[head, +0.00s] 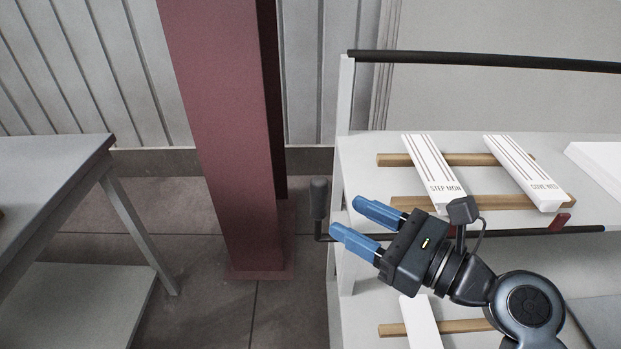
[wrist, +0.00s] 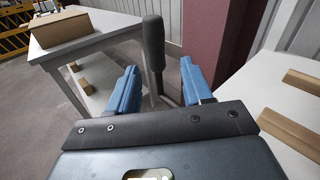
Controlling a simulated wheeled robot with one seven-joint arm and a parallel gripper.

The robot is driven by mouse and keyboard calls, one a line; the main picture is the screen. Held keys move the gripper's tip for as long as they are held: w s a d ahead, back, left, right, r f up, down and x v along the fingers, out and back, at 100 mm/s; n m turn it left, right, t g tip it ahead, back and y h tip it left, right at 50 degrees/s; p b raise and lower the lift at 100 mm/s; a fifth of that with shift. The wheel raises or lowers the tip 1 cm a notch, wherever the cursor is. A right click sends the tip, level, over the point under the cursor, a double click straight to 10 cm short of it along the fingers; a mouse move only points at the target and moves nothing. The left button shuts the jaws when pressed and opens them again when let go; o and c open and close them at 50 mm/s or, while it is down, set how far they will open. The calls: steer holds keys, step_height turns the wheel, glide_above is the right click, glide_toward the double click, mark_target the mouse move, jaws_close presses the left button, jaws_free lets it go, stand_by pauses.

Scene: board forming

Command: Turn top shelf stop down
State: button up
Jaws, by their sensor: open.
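The top shelf stop shows as a dark bar along the front edge of the top shelf (head: 362,150), cranked at its left end into an upright black handle (head: 318,197). The handle stands just outside the rack's left post. In the wrist view the handle (wrist: 153,45) rises upright between my two blue fingers, beyond their tips. My gripper (head: 346,216) is open and empty, pointing left toward the handle. In the head view a small gap shows between the fingertips and the handle. My gripper and arm hide part of the bar and the shelf front.
Two white boards (head: 432,170) (head: 525,172) lie on wooden strips on the top shelf, near my wrist. A lower shelf holds another white board (head: 420,322). A dark red column (head: 225,130) stands behind the handle. A grey table (head: 50,175) is at left, with open floor between.

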mark_target(326, 195)
steer(key=shift+w+a+r+g+y, duration=0.2)
steer(key=shift+a+r, duration=0.1)
steer(key=shift+r, duration=0.1)
steer(key=shift+w+a+r+g+y, duration=0.15)
steer(key=shift+a+r+y, duration=0.1)
steer(key=shift+r, duration=0.2)
steer(key=shift+w+a+r+g+y, duration=0.1)
steer(key=shift+w+a+r+y, duration=0.1)
steer(key=shift+a+r, duration=0.15)
steer(key=x, duration=0.7)
steer(key=shift+p, duration=0.3)
steer(key=shift+c, duration=0.3)
jaws_close()
